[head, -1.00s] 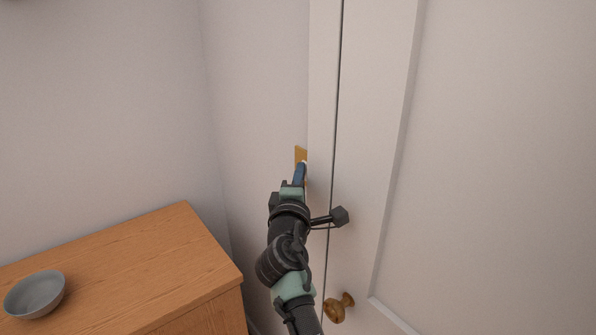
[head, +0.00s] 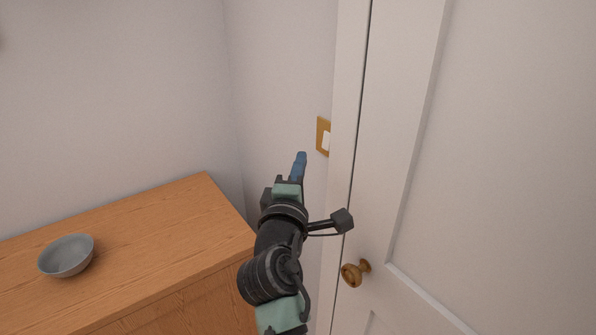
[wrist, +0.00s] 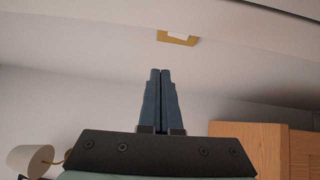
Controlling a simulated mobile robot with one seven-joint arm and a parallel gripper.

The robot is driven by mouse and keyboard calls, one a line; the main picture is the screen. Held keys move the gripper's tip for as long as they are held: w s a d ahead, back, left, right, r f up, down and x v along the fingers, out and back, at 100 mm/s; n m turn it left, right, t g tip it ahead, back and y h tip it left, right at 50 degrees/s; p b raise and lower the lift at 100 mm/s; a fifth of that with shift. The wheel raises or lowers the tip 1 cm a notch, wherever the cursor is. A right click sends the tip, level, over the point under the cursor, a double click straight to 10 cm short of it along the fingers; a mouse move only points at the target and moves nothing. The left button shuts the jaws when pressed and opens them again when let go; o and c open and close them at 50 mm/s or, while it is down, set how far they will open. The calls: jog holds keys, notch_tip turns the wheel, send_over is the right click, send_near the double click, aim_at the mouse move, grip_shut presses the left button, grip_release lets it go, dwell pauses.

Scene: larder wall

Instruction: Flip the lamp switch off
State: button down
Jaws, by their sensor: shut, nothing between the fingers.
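The lamp switch is a white rocker (head: 326,141) on a brass-coloured plate (head: 321,125), on the wall just left of the white door frame. In the wrist view the plate (wrist: 163,37) and part of the white rocker (wrist: 178,34) show near the top. My gripper (head: 301,155) is shut and empty, with its blue fingers pressed together. It is to the left of the switch and a little below it in the head view, apart from the plate in the picture. In the wrist view the fingertips (wrist: 160,71) sit below the plate. The rocker's tilt is too small to tell.
A wooden cabinet (head: 170,225) stands at the left with a grey bowl (head: 66,256) on top. A cream lamp shade (wrist: 30,160) shows in the wrist view.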

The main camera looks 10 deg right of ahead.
jog(key=shift+v, duration=0.9)
jog(key=shift+r, duration=0.1)
jog(key=s+a+r+m+t+y, duration=0.2)
jog(key=s+a+r+m, duration=0.15)
jog(key=r, duration=0.55)
jog(key=s+a+r+m+t+y, duration=0.1)
jog(key=s+a+r+m+t, duration=0.2)
jog(key=r, duration=0.5)
jog(key=s+a+r+m+t+y, duration=0.2)
jog(key=s+r+m, duration=0.1)
jog(key=s+r, duration=0.4)
jog(key=s+a+r+m+t+y, duration=0.2)
jog(key=s+a+r+m+t, duration=0.1)
jog(key=s+r, duration=0.5)
jog(key=shift+s+r+m, duration=0.2)
jog(key=shift+s+m, duration=0.05)
jog(key=shift+m, duration=0.5)
